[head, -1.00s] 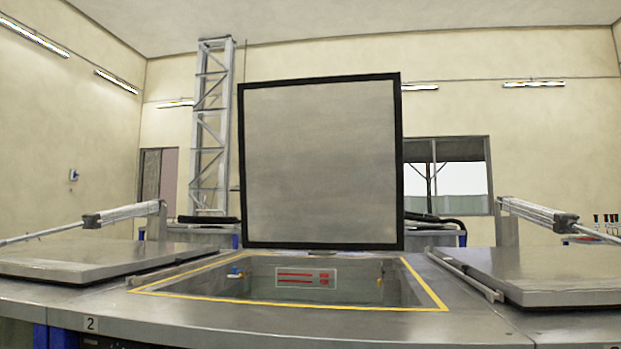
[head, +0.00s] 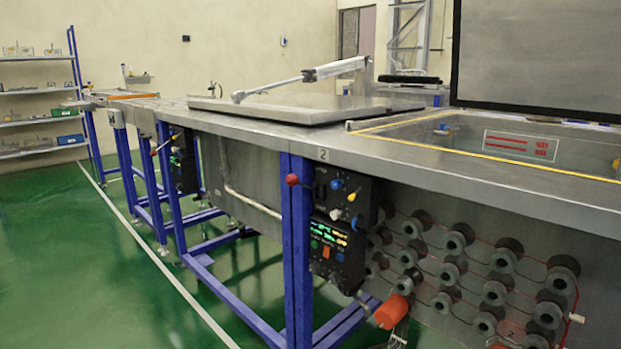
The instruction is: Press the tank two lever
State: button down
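The tank two lever, with a red ball knob (head: 291,180), sticks out at the front of the bench, beside a blue post and just below the plate marked 2 (head: 323,154). It sits at the left of a black control box (head: 343,192) with blue, white and yellow knobs. The open tank (head: 450,133) has a yellow border and a red-marked label inside. Its raised lid (head: 540,55), grey with a black frame, stands upright behind it, cut off by the picture edge. My gripper is not in view.
A closed lid (head: 290,108) with a pneumatic cylinder lies left of the tank. A second red-knobbed lever (head: 153,152) is farther left. Orange cylinders (head: 391,311) and several grey round fittings sit under the bench. The green floor (head: 90,270) at left is clear.

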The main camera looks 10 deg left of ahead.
aim_at(292, 180)
jog(key=z, duration=1.5)
jog(key=k, duration=0.65)
jog(key=u, duration=1.25)
jog(key=i, duration=0.5)
jog(key=z, duration=0.1)
